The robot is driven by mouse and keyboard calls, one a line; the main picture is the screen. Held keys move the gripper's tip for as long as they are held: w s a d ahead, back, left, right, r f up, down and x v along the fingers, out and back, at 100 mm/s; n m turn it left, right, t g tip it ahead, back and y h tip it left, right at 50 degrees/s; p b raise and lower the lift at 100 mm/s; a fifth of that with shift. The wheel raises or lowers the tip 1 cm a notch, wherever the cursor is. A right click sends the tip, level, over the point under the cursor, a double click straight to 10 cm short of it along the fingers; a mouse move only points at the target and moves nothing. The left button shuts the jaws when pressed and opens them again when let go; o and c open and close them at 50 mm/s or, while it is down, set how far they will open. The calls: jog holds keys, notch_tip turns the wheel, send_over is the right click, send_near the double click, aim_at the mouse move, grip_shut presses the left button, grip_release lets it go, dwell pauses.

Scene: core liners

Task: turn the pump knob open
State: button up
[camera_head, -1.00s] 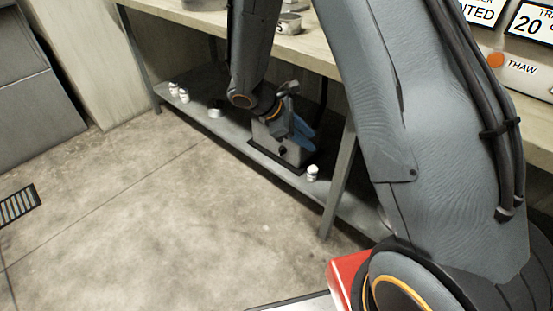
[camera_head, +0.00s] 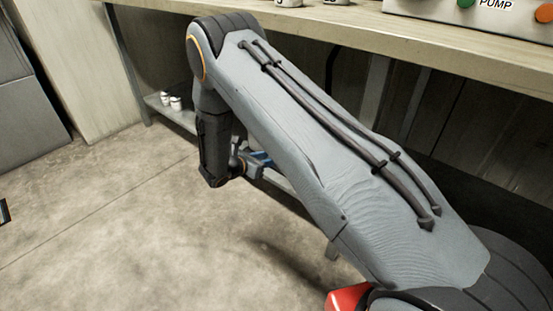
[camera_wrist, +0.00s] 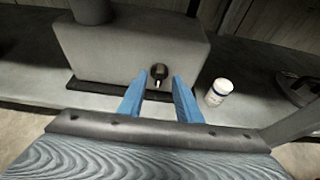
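The pump (camera_wrist: 120,45) is a grey box on a dark base plate, in the upper left of the wrist view. Its knob (camera_wrist: 158,72) is small and black with a pale pointer mark, on the pump's front face. My gripper (camera_wrist: 158,84) has two blue fingers, parted, with nothing between them. The knob shows just beyond the gap between the fingertips; I cannot tell whether they touch it. In the head view, my gripper (camera_head: 260,160) is small and partly seen under the bench, and my arm hides the pump.
A white capped bottle (camera_wrist: 219,91) stands on the low shelf (camera_wrist: 262,75), right of the fingers. A dark object (camera_wrist: 300,88) lies farther right. White bottles (camera_head: 170,101) stand at the shelf's left end. The bench top (camera_head: 330,22) is above my gripper. The floor in front is clear.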

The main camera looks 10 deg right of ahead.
jog(key=b+x, duration=0.1)
jog(key=x, duration=0.4)
grip_shut()
